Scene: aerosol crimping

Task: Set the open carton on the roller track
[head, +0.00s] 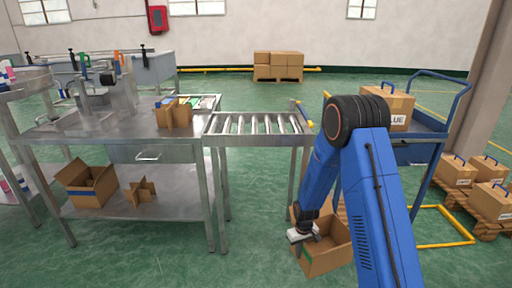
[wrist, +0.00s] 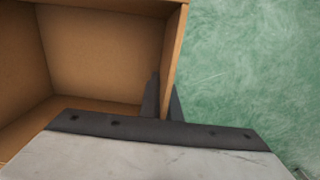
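An open brown carton (head: 328,256) with a green strip on its side is low in front of me, left of my blue arm. It looks tilted, and I cannot tell whether it touches the floor. My gripper (head: 302,236) is at its left rim. In the wrist view my gripper (wrist: 164,84) has one finger inside and one outside the wall of the carton (wrist: 95,55), closed on it; the carton's inside looks empty. The roller track (head: 258,124) is above and behind the carton, joined to the steel table's right side, with its rollers bare.
The steel table (head: 120,150) holds a divider piece and tools. Another open carton (head: 88,187) and cardboard dividers (head: 142,190) lie on its lower shelf. A blue cart with a closed carton (head: 398,108) stands right, near a pallet of cartons (head: 488,198).

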